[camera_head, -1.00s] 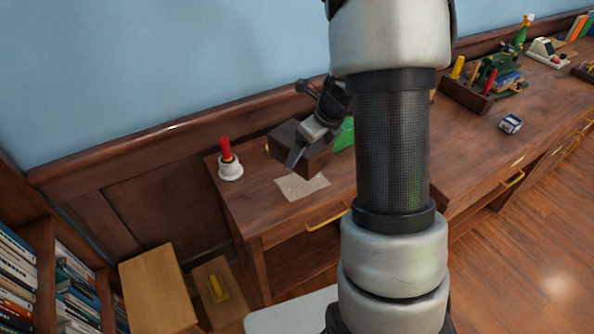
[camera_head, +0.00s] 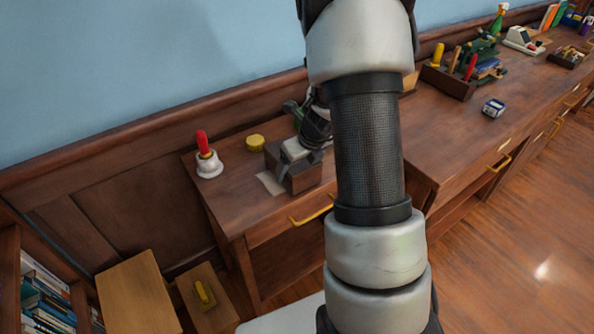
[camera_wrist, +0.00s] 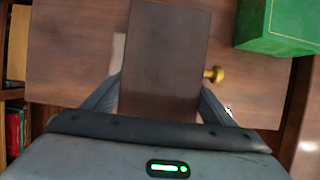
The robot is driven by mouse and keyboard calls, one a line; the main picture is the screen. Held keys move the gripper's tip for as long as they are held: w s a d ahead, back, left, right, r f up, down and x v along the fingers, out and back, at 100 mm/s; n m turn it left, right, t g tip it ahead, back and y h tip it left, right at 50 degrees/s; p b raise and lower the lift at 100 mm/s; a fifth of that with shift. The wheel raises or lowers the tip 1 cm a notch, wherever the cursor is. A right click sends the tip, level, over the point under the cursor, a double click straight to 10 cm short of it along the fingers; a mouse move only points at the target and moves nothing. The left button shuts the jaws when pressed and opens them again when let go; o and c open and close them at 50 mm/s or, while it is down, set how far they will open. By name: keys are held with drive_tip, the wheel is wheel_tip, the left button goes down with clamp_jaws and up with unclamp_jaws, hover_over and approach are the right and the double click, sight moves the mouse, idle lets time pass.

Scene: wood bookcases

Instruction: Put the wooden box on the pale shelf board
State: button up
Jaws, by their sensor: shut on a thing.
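The wooden box (camera_head: 293,172) is dark brown and box-shaped. My gripper (camera_head: 297,150) is shut on it, and the box also fills the middle of the wrist view (camera_wrist: 165,60) between the two fingers. A flat pale piece (camera_head: 268,184) lies on the desk, partly hidden behind the box's left side; a strip of it shows in the wrist view (camera_wrist: 118,50). I cannot tell whether this is the pale shelf board. A light wood top (camera_head: 138,292) stands lower left. I cannot tell whether the box touches the desk.
The desk (camera_head: 235,205) holds a red-handled bell (camera_head: 207,160) and a yellow round tin (camera_head: 256,142). A green box (camera_wrist: 280,25) shows in the wrist view. A tool tray (camera_head: 450,85) and a small blue-white box (camera_head: 493,108) are further right. A bookcase (camera_head: 10,270) stands lower left.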

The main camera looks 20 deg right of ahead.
drive_tip(key=shift+f, duration=0.2)
drive_tip(key=o, duration=1.5)
